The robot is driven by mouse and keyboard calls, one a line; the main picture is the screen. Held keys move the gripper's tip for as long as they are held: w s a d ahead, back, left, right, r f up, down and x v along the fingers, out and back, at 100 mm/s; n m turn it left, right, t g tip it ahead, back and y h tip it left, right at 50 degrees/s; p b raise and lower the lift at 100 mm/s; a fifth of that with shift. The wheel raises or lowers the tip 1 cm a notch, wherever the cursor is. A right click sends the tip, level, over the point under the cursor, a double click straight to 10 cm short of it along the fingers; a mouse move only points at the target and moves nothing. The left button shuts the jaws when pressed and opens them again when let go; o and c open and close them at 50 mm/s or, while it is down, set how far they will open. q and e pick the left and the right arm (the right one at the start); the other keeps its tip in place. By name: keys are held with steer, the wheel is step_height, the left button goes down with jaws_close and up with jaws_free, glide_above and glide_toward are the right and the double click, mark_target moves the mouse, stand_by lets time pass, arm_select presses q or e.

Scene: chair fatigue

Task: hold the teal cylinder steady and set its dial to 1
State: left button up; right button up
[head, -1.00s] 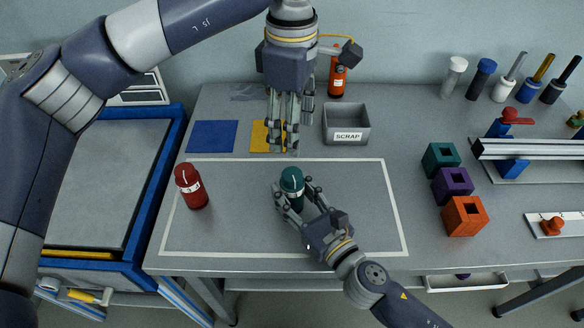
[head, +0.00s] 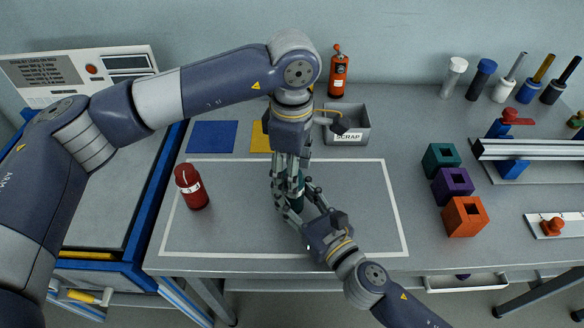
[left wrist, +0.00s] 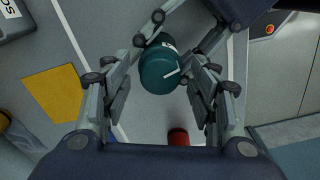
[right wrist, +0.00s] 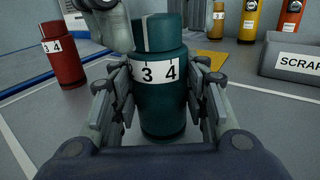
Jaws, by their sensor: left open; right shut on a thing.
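The teal cylinder (right wrist: 163,100) stands upright on the table inside the white outline. In the right wrist view its white band shows a 3 and a 4 and part of another digit; the dial cap (right wrist: 160,33) sits on top with a pale mark. My right gripper (head: 292,208) is shut on the cylinder's body from the front right. My left gripper (head: 288,178) points down from above, open, its fingers on either side of the cap. In the left wrist view the cap (left wrist: 160,70) with a white line lies between the open fingers (left wrist: 165,95).
A red cylinder (head: 190,187) stands to the left. A blue mat (head: 212,137), a yellow mat (head: 257,138) and the scrap bin (head: 355,122) lie behind. Teal, purple (head: 453,186) and orange blocks stand to the right. The right part of the outlined area is clear.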

arm_select(q)
steer(key=shift+c, duration=0.5)
steer(key=c, duration=1)
steer(key=shift+o, duration=0.2)
steer(key=shift+m, duration=0.3)
steer(key=m, duration=1.1)
steer(key=shift+m, duration=2.2)
